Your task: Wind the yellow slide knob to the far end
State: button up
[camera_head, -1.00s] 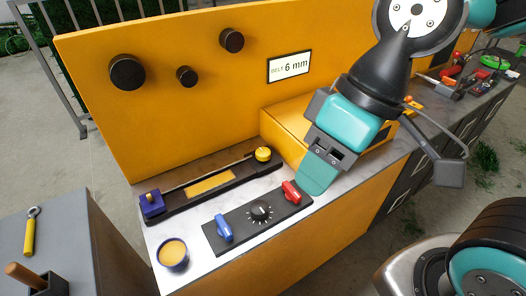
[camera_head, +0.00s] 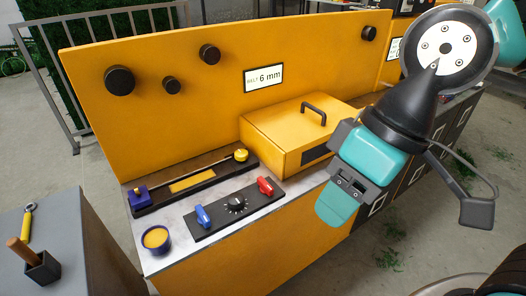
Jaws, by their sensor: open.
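The yellow slide knob (camera_head: 241,155) sits at the right end of a long black slide track (camera_head: 213,176) on the grey worktop. A purple block (camera_head: 138,195) stands at the track's left end. A yellow strip (camera_head: 192,182) lies along the track's middle. My gripper (camera_head: 338,207) hangs to the right of the track and the knob, in front of the worktop's front edge, apart from both. It is open; no object shows in it.
A black panel (camera_head: 217,219) carries a blue switch (camera_head: 203,216), a dial (camera_head: 236,204) and a red switch (camera_head: 265,187). A purple-rimmed cup (camera_head: 156,239) stands at front left. A yellow box with a handle (camera_head: 290,131) stands right of the track. A grey cabinet (camera_head: 85,240) is at left.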

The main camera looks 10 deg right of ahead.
aim_at(241, 155)
jog(key=z, duration=0.1)
jog(key=i, duration=0.9)
jog(key=u, duration=1.8)
